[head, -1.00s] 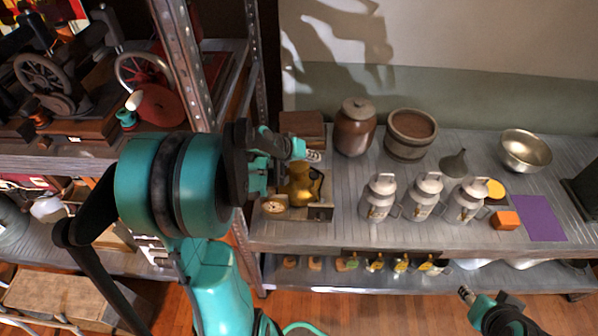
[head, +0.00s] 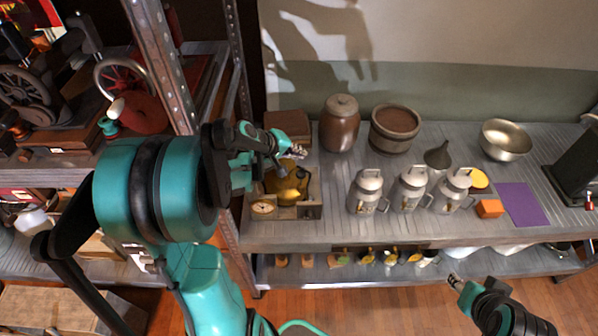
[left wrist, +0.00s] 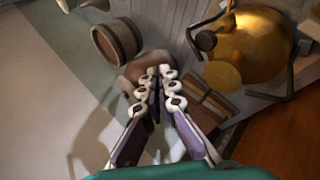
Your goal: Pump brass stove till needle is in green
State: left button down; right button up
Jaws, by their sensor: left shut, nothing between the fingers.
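The brass stove (head: 288,187) stands on the left end of the grey shelf, partly behind my left gripper. It also shows at the upper right of the left wrist view (left wrist: 257,45), with a dark round knob (left wrist: 206,40) on its side. A small round gauge (head: 263,208) with a pale face sits at its front left; its needle is too small to read. My left gripper (head: 298,152) is shut and empty, just above and behind the stove. Its closed fingertips (left wrist: 158,72) point past the stove. My right gripper (head: 455,281) is low at the front, away from the shelf.
A brown lidded jar (head: 339,125) and a wooden tub (head: 394,130) stand behind. A metal post (head: 236,80) rises at left.

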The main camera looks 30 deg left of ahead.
aim_at(305, 170)
pick_arm(q)
notch_tip(305, 170, up, 2)
jog(key=n, duration=0.5)
jog(key=n+p, duration=0.1)
jog(key=n, duration=0.4)
jog(key=shift+r+h, duration=0.2)
jog(key=shift+h, duration=0.1)
jog(key=shift+f, duration=0.1)
notch_tip(305, 170, down, 9)
jog(key=b, duration=0.7)
dwell(0.6)
jog(key=shift+f+b, duration=0.25)
jog(key=shift+b, duration=0.25)
